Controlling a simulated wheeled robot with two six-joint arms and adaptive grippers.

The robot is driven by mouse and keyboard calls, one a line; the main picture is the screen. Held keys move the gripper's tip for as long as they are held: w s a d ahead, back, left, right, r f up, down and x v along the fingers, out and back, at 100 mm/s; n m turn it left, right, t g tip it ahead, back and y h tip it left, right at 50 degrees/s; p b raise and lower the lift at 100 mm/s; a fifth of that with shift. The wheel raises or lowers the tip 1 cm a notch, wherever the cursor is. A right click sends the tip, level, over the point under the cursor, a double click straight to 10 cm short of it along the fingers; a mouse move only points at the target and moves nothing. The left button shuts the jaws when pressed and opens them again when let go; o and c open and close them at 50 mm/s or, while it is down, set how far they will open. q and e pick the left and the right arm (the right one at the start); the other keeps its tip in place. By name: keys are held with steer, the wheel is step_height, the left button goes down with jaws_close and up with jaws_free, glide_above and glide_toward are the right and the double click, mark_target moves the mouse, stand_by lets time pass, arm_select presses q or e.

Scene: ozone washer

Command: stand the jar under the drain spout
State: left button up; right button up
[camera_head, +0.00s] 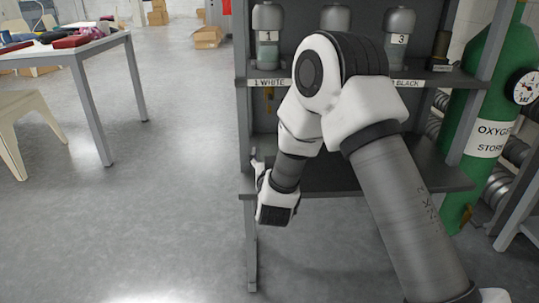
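My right arm comes in from the lower right and crosses in front of the grey rack. My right gripper (262,190) is at the left front edge of the rack's lower shelf (430,172). Its fingers are small and partly turned away, so I cannot tell if they are open or hold anything. A small yellowish fitting (269,95), possibly a spout, hangs under the upper shelf at the left. I cannot make out a separate jar; my arm hides much of the lower shelf. My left gripper is not in view.
Grey-capped vessels stand on the upper shelf, including one marked 1 (268,50) and one marked 3 (398,45). A green oxygen cylinder (485,100) with a gauge stands right. A table (115,42) is at left. The floor between is clear.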

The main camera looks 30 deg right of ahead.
steer(key=shift+r, duration=0.2)
steer(key=p+v, duration=0.3)
steer(key=v, duration=0.9)
steer(key=s+a+f+n+g+y, duration=0.1)
steer(key=s+f+g+y, duration=0.25)
steer(key=f, duration=0.75)
steer(key=s+a+f+n+g+y, duration=0.2)
steer(key=s+f+g, duration=0.15)
steer(key=f, duration=0.65)
steer(key=s+a+f+n+g+y, duration=0.1)
steer(key=s+f+g, duration=0.3)
steer(key=s, duration=0.6)
steer(key=s+a+f+n+g+y, duration=0.1)
steer(key=s+a+f+g+y, duration=0.2)
steer(key=s+f, duration=0.6)
steer(key=shift+s+a+f+n+g, duration=0.25)
steer(key=shift+s+a+n+g, duration=0.2)
steer(key=shift+s+g, duration=0.25)
steer(key=shift+w, duration=0.15)
